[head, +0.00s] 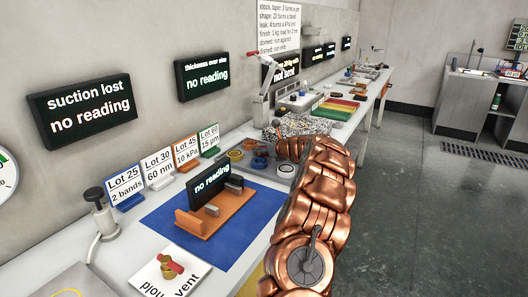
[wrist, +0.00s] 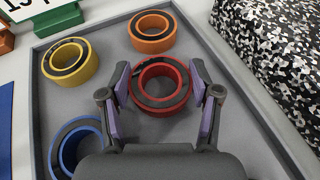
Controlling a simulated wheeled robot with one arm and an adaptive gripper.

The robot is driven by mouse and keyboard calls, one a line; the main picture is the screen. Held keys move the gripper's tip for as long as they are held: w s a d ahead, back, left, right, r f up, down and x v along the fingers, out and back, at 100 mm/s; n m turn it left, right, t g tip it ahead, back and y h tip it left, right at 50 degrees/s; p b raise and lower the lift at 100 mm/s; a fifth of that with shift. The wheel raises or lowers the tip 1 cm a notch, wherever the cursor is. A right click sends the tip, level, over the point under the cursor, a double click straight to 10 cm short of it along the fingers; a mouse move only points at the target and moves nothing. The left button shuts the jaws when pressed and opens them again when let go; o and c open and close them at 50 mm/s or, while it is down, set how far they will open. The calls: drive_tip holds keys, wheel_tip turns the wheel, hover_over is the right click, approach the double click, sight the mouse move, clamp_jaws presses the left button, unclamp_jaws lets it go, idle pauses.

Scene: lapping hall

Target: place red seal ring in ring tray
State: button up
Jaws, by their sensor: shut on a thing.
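The red seal ring (wrist: 158,107) is between the two fingers of my gripper (wrist: 163,86) in the wrist view. The purple pads are shut on its left and right sides. The ring is upright, with its opening up, over the grey floor of the ring tray (wrist: 98,28). I cannot tell whether it touches the floor. A yellow ring (wrist: 70,70), an orange ring (wrist: 152,42) and a blue ring (wrist: 62,150) stand in the tray around it. In the head view my arm hides the red ring.
A black-and-white speckled block (wrist: 275,50) stands right of the tray. In the head view, lot cards (head: 126,189) line the wall side of the bench. A blue mat (head: 160,222) with an orange fixture lies nearer. Bare tray floor shows right of the red ring.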

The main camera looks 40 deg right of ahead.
drive_tip(key=shift+f, duration=0.1)
drive_tip(key=o, duration=1.2)
drive_tip(key=shift+s, duration=0.15)
drive_tip(key=p+v, duration=0.1)
drive_tip(key=v, duration=1)
drive_tip(key=shift+s+r, duration=0.25)
drive_tip(key=shift+s, duration=0.05)
drive_tip(key=shift+a, duration=0.1)
